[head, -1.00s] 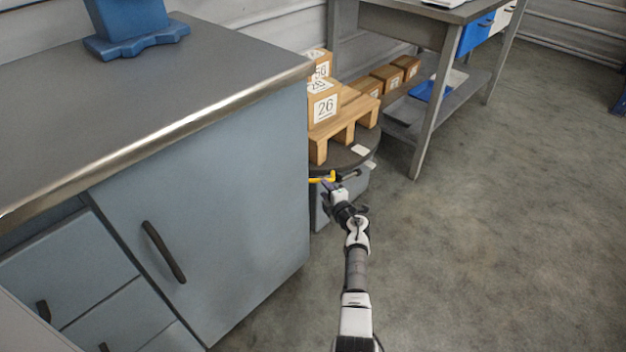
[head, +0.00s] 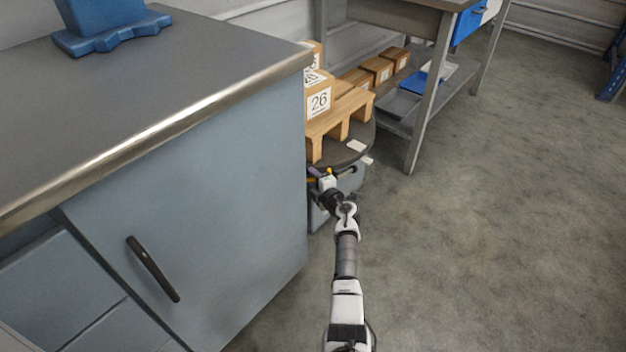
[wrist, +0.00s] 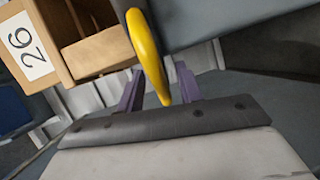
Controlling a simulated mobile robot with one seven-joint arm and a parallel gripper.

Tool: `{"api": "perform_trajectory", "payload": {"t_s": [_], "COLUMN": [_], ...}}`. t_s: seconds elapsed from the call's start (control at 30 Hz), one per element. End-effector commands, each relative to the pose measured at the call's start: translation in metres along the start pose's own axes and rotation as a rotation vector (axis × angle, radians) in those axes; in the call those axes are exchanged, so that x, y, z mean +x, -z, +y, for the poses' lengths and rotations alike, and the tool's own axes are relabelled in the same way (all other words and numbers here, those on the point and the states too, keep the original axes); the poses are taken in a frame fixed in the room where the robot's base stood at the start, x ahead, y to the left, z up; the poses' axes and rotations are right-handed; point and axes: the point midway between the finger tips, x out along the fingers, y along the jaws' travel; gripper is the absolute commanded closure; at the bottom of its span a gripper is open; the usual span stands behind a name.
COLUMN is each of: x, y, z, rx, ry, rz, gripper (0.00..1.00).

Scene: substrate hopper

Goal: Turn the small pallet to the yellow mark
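The small wooden pallet (head: 340,119) sits on a dark round turntable (head: 333,158) beyond the cabinet's corner and carries boxes, one labelled 26 (head: 318,100). The pallet and that box (wrist: 27,47) also show at upper left in the wrist view. A yellow bar (wrist: 147,45) comes down between the purple fingers of my gripper (wrist: 158,70). The fingers stand apart, with a gap visible on each side of the bar. In the head view my gripper (head: 326,177) is low at the turntable's near side, mostly hidden by its own wrist. I cannot make out a yellow mark on the turntable.
A blue-grey cabinet (head: 200,190) with a steel-edged top stands close on the left and hides part of the turntable. A metal workbench (head: 415,130) with boxes and a blue tray on its shelf stands behind. The floor (head: 500,230) to the right is clear.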

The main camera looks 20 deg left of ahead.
Motion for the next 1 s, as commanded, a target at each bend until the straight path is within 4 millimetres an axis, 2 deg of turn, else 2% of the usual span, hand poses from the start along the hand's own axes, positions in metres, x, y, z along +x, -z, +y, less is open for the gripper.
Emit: {"api": "perform_trajectory", "payload": {"t_s": [0.1, 0.37, 0.77, 1.0], "x": [0.000, 0.000, -0.001, -0.005], "y": [0.000, 0.000, -0.002, -0.014], "z": [0.000, 0.000, 0.000, -0.001], "rx": [0.000, -0.001, -0.002, -0.011], "ry": [0.000, 0.000, 0.000, 0.003], "rz": [0.000, 0.000, 0.005, 0.048], "gripper": [0.65, 0.99, 1.00, 1.00]}}
